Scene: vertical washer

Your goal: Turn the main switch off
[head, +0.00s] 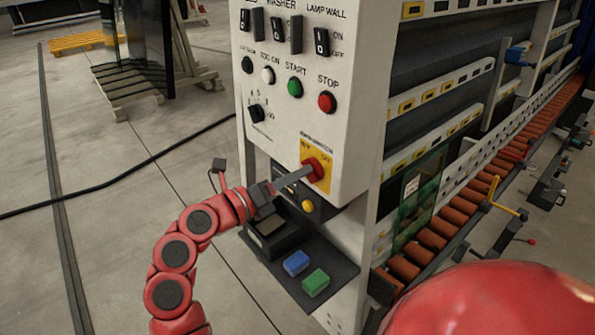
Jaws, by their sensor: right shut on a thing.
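The main switch is a red rotary knob (313,169) on a yellow plate (318,155), low on the white control panel (335,108). My right gripper (309,172) comes in from the lower left. Its fingers reach the knob and are shut on it. The fingers cover part of the knob, and its exact angle is hard to tell. My left gripper is not in view.
Above the switch are black rocker switches (276,30), a green start button (295,87) and a red stop button (326,102). Below is a dark shelf (335,272) with a blue block (296,263) and a green block (315,282). A roller conveyor (455,216) runs along the right.

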